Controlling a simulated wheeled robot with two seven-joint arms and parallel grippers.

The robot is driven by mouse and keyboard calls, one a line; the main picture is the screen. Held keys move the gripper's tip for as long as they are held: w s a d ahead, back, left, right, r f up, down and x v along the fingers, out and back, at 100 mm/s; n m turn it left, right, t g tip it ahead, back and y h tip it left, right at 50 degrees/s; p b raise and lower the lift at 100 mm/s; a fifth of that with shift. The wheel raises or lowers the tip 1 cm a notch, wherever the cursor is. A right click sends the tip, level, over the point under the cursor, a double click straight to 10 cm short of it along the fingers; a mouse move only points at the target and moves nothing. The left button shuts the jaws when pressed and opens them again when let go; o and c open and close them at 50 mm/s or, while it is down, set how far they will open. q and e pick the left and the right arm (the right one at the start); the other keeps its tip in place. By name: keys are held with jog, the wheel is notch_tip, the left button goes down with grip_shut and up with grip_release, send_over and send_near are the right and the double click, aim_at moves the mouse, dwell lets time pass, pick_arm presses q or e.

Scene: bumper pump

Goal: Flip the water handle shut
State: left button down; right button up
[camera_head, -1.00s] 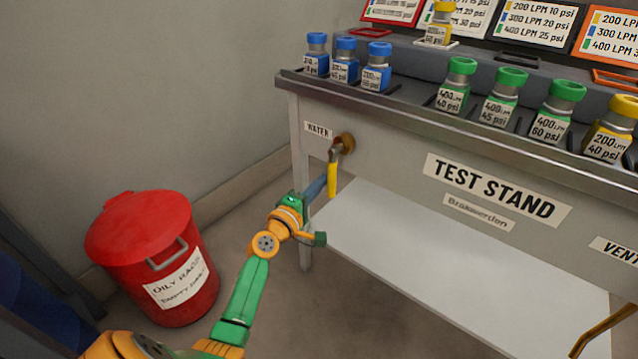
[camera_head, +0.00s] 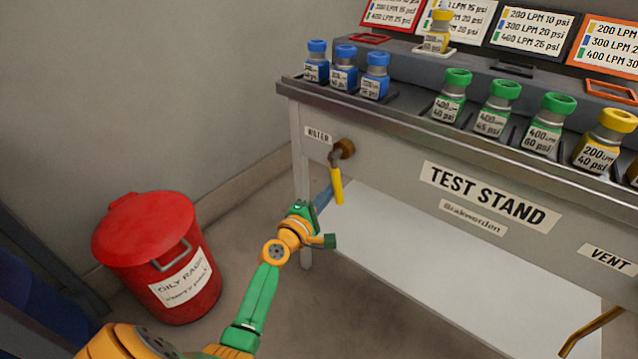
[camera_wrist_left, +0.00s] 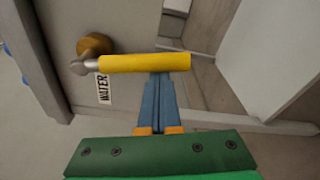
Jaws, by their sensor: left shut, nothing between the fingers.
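The yellow water handle (camera_head: 337,187) hangs down from its grey pivot and brass fitting (camera_head: 344,148) on the front of the test stand, beside the WATER label (camera_head: 318,135). It also shows in the left wrist view (camera_wrist_left: 145,63), lying across the picture. My left gripper (camera_head: 327,192) is shut and empty, its blue fingers close to the handle's lower part. In the left wrist view the blue fingertips (camera_wrist_left: 158,82) reach up to the handle's edge; I cannot tell whether they touch it. My right gripper is not in view.
A red oily rags bin (camera_head: 150,230) stands on the floor left of my arm. Blue, green and yellow bottles stand on the test stand (camera_head: 420,140). Its white lower shelf (camera_head: 430,260) is bare. A yellow vent handle (camera_head: 590,330) is at lower right.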

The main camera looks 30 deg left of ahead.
aim_at(339, 195)
pick_arm(q)
jog(key=d+n+p, duration=0.1)
jog(key=d+r+n+p, duration=0.1)
jog(key=d+n+p, duration=0.1)
jog(key=shift+s+r+g+p, duration=0.1)
jog(key=shift+r+g+p, duration=0.05)
jog(key=shift+g+p, duration=0.15)
jog(key=d+r+n+h+p, duration=0.2)
jog(key=d+r+n+p, duration=0.3)
jog(key=n+p, duration=0.5)
jog(key=shift+s+d+r+n+g+p, duration=0.2)
jog(key=shift+d+r+n+g+p, duration=0.1)
jog(key=shift+r+p, duration=0.45)
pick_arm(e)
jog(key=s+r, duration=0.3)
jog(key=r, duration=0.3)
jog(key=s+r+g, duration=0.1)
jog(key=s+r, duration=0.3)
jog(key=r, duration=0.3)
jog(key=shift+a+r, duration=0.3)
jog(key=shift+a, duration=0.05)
pick_arm(q)
jog(key=shift+f, duration=0.1)
jog(key=s+p, duration=0.2)
jog(key=s, duration=0.5)
jog(key=shift+a+r, duration=0.3)
jog(key=shift+r, duration=0.15)
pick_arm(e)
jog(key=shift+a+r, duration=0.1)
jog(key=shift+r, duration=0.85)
